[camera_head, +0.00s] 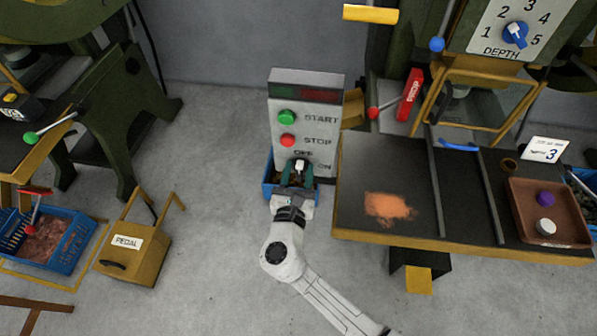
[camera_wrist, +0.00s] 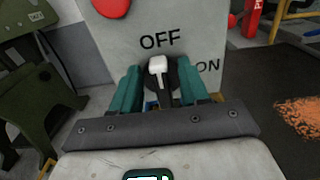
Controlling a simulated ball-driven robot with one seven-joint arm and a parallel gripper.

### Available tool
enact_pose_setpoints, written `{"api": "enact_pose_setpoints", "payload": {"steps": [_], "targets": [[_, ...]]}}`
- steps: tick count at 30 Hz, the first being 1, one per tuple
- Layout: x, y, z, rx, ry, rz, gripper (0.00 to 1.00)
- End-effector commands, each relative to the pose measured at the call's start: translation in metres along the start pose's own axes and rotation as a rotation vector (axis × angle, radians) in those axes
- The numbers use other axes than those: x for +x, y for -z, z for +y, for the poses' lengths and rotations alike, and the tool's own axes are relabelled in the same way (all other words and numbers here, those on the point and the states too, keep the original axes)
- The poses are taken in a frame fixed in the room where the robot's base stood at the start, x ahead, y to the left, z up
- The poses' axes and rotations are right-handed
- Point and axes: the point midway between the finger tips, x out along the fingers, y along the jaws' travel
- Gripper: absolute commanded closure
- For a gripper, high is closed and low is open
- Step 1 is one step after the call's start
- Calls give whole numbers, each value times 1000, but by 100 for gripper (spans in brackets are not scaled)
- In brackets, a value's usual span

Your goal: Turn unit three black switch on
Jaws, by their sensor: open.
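The black switch (camera_wrist: 166,96) sits low on the grey control panel (camera_head: 281,158), a dark rotary lever with a white tip. It points up, toward the OFF label (camera_wrist: 161,39); the ON label (camera_wrist: 208,66) is to its right. The switch also shows in the head view (camera_head: 300,164), partly hidden by my gripper. My gripper (camera_head: 297,173) is open, with its teal fingers on either side of the lever in the wrist view (camera_wrist: 159,70). I cannot tell whether a finger touches it.
Above the switch are a green START button (camera_head: 287,117) and a red STOP button (camera_head: 288,140). A blue bin (camera_head: 268,187) stands at the panel's foot. The dark worktable (camera_head: 390,165) with a card marked 3 (camera_head: 545,149) is close on the right.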

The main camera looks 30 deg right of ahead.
Motion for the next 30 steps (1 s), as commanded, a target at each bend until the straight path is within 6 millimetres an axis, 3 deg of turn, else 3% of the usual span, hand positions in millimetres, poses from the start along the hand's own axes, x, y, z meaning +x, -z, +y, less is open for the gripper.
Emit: {"api": "enact_pose_setpoints", "payload": {"steps": [5, 18, 30], "targets": [[0, 0, 0, 0, 0, 0, 57], [0, 0, 0, 0, 0, 0, 99], [0, 1, -1, 30, 0, -1, 100]]}}
